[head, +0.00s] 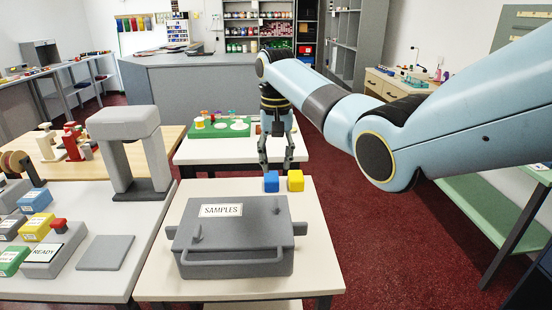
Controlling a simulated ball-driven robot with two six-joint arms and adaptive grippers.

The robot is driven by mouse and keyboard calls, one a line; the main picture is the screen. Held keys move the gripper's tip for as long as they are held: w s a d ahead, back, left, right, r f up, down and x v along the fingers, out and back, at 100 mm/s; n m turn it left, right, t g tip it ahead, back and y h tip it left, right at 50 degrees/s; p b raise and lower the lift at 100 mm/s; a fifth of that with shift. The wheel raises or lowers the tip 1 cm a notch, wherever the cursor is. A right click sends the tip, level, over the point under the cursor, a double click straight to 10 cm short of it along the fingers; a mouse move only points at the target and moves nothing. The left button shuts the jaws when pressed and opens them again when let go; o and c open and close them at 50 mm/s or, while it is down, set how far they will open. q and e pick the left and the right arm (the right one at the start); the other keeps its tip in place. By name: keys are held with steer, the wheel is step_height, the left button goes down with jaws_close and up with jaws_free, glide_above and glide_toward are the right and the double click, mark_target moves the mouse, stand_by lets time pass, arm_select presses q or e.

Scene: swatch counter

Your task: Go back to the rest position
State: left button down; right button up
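My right gripper (276,164) hangs at the end of my blue arm, which comes in from the right. Its fingers point down and are spread apart, with nothing seen between them. It shows just behind and above a blue cube (271,182) and a yellow cube (295,180). Both cubes sit side by side at the far edge of the front table (320,266). A grey case labelled SAMPLES (228,244) lies closed on that table, nearer to me. My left gripper is not in view.
A grey arch-shaped stand (130,130) and a READY box with a red knob (55,246) are on the left table (100,283). Behind the cubes, a white table (200,152) bears a green board (212,132). Red floor (365,255) lies open at right, beside a green bench (490,208).

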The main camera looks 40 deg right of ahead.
stand_by(0.6)
